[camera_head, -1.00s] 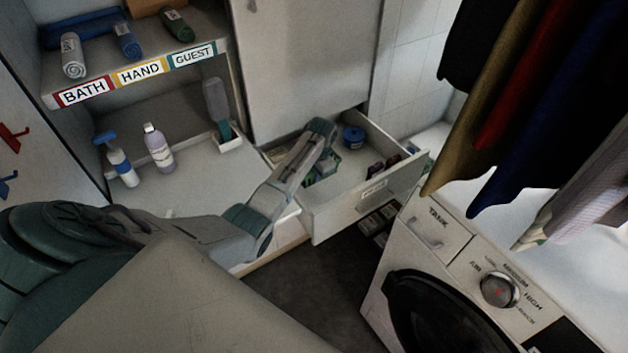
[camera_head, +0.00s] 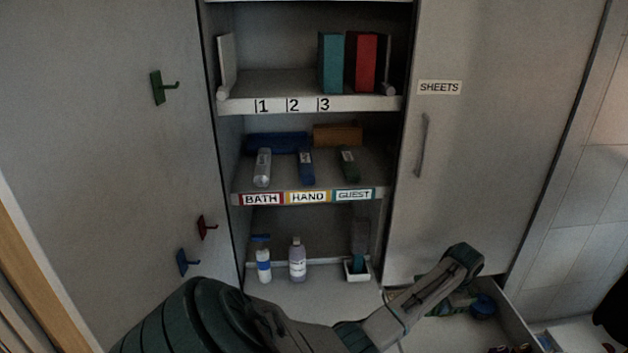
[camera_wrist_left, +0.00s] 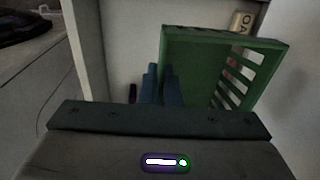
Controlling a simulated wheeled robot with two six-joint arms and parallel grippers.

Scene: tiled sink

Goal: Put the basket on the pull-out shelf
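A green basket (camera_wrist_left: 205,70) with a slatted side fills the right half of the left wrist view. My left gripper (camera_wrist_left: 162,78) has its two blue fingers close together, one on each side of the basket's left wall. It looks shut on that wall. In the head view my left arm reaches down over an open drawer (camera_head: 520,322) at the lower right, and its fingertips are hidden. A white shelf board (camera_head: 312,298) juts out at the bottom of the open cabinet; I cannot tell if it is the pull-out shelf. My right gripper is out of view.
A blue-and-white pump bottle (camera_head: 263,268), a lilac bottle (camera_head: 297,262) and a white tray (camera_head: 357,269) stand at the bottom level. Rolled towels (camera_head: 306,165) lie above. A closed door labelled SHEETS (camera_head: 470,150) is at right. The board's front is bare.

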